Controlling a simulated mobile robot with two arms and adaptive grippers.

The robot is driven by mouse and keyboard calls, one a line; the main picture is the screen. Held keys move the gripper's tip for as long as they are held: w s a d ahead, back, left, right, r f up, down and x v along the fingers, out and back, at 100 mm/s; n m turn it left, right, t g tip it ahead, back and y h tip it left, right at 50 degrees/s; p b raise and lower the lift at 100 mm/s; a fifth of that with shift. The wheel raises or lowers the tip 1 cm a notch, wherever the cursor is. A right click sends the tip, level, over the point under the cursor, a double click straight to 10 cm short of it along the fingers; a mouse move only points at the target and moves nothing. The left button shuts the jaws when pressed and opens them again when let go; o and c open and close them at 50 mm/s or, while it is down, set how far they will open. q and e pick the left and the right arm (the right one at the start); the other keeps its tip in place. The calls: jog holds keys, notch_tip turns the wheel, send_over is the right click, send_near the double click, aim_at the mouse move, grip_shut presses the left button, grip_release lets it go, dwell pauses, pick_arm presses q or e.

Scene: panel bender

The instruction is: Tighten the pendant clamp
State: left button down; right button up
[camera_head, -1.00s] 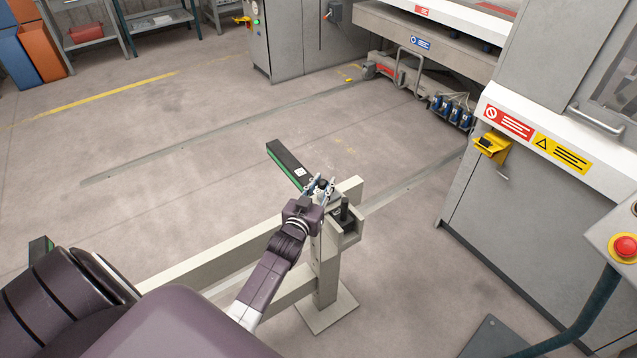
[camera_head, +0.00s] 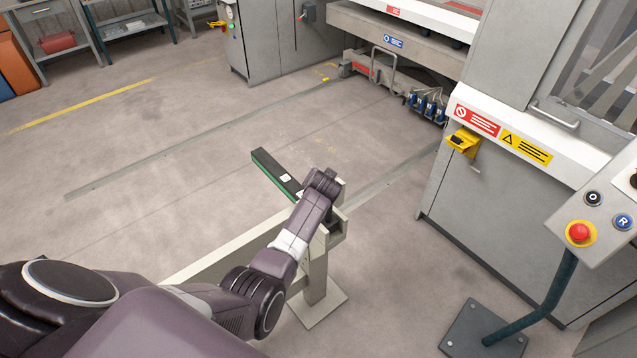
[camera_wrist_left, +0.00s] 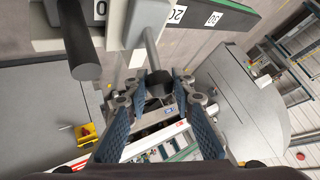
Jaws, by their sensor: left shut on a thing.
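In the left wrist view my left gripper (camera_wrist_left: 160,98) is shut on the black knob (camera_wrist_left: 158,84) at the end of a grey lever rod (camera_wrist_left: 152,46). A thick dark cylinder (camera_wrist_left: 81,45) stands left of the lever, apart from the fingers. In the head view my left forearm and wrist reach over the top of a pale post (camera_head: 317,270), hiding the fingers, knob and lever there. I cannot tell how tight the clamp is. My right gripper is in neither view.
A dark bar with a green edge (camera_head: 270,172) sticks out beyond the post. A control pedestal with a red button (camera_head: 579,232) stands at right, near the grey machine (camera_head: 470,190). A yellow holder (camera_head: 463,141) hangs on the machine.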

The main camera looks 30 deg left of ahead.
pick_arm(q)
jog(key=shift+w+d+f+g, duration=0.1)
jog(key=shift+w+f+g, duration=0.1)
jog(key=shift+g, duration=0.1)
dwell(0.4)
jog(key=c, duration=1.6)
grip_release()
jog(key=shift+r, duration=0.1)
jog(key=v, duration=1.1)
jog(key=shift+s+d+r, duration=0.15)
jog(key=shift+d+r, duration=0.1)
jog(key=shift+d, duration=0.05)
